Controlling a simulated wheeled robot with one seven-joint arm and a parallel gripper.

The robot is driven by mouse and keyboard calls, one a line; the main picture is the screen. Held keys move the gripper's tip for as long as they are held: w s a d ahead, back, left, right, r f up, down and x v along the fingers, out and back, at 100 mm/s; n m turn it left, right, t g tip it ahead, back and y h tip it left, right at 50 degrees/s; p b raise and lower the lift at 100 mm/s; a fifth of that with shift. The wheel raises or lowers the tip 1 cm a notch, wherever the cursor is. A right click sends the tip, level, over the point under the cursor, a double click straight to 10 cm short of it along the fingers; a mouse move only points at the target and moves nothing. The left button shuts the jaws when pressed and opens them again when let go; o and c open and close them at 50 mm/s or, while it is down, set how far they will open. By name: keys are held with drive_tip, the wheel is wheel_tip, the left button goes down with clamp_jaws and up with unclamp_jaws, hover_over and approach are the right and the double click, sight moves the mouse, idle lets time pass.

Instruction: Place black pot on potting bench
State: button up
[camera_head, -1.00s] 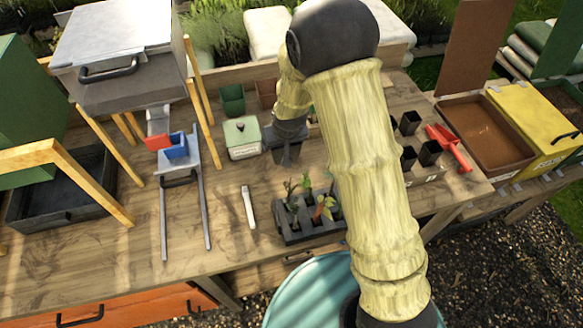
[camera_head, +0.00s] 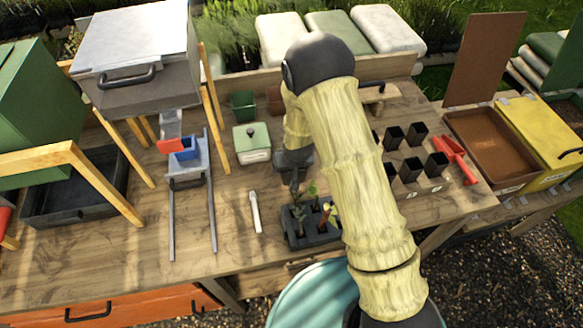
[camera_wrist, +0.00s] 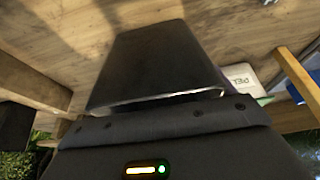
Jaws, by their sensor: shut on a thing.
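My gripper (camera_head: 295,182) hangs over the middle of the wooden potting bench (camera_head: 120,245), between the lidded box and the seedling tray. In the wrist view it is shut on a dark tapered pot (camera_wrist: 155,62), its wide edge close to the gripper and its narrow end away. The fingertips are hidden there. In the head view the held pot is hard to tell from the dark gripper. I cannot tell whether it touches the bench. Several other black pots (camera_head: 411,169) stand to the right of my arm.
A seedling tray (camera_head: 300,236) is just in front of my gripper. A green-lidded box (camera_head: 252,143) stands to its left, and a white-handled tool (camera_head: 255,212) lies nearby. A red scoop (camera_head: 456,160) lies at right. Bare bench shows at front left.

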drive_tip(key=shift+f, duration=1)
drive_tip(key=shift+f, duration=0.2)
drive_tip(key=o, duration=0.9)
drive_tip(key=shift+r, duration=0.15)
drive_tip(key=shift+r, duration=0.2)
drive_tip(key=b+v, duration=0.2)
drive_tip(key=v, duration=0.9)
drive_tip(key=shift+s+r, duration=0.25)
drive_tip(key=shift+r, duration=0.05)
